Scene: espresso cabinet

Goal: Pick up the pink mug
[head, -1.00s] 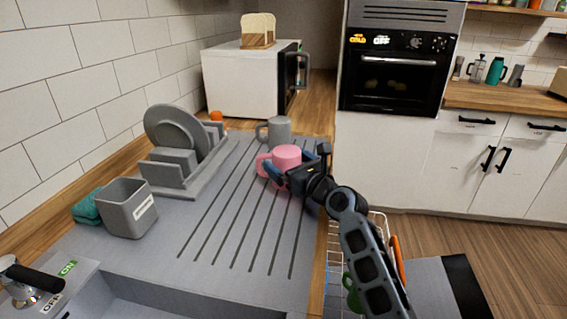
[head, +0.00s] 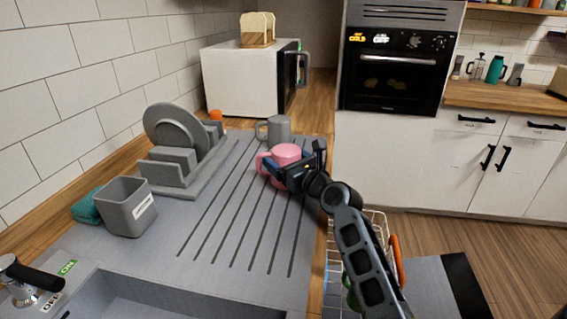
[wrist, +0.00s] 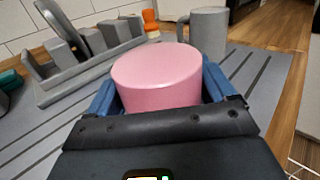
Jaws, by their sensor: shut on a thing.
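The pink mug (head: 285,155) is at the far right part of the grey draining board (head: 215,225), with its handle to the left in the head view. In the wrist view the pink mug (wrist: 158,78) fills the middle, between the two blue fingers. My gripper (head: 283,170) is shut on the mug's body, one finger on each side. The fingertips are hidden behind the mug in the wrist view. I cannot tell whether the mug's base touches the board.
A grey mug (head: 279,129) stands just behind the pink one. A dish rack (head: 180,175) with plates and a grey bin (head: 128,207) stand at the left. A white microwave (head: 245,82) is at the back. A wire basket (head: 333,275) lies below the counter's right edge.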

